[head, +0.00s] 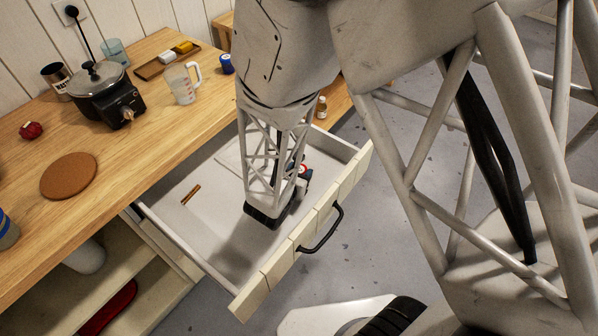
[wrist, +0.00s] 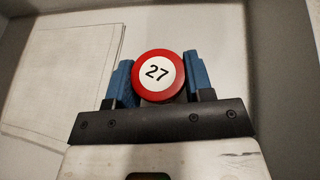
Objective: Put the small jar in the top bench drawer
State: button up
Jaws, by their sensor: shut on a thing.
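The small jar (wrist: 158,74) has a round red lid with a white centre marked 27. In the wrist view it sits between the two blue fingers of my gripper (wrist: 159,82), which is shut on it. In the head view only a bit of the red lid (head: 303,169) shows beside my gripper; the rest is hidden. The top bench drawer (head: 262,283) is pulled open, and my gripper is over its inside. I cannot tell whether the jar touches the drawer floor.
A flat pale sheet (wrist: 62,75) and a small brown-gold piece (head: 190,194) lie in the drawer. The drawer's left part is mostly bare. On the bench stand a black pot (head: 105,95), a measuring jug (head: 183,84) and a cork mat (head: 69,177). A small bottle (head: 321,107) stands behind the drawer.

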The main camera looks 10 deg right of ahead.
jog(key=shift+f, duration=0.1)
jog(key=o, duration=0.9)
jog(key=shift+o, duration=0.2)
jog(key=shift+s, duration=0.1)
jog(key=shift+v, duration=6.05)
jog(key=shift+a, duration=0.1)
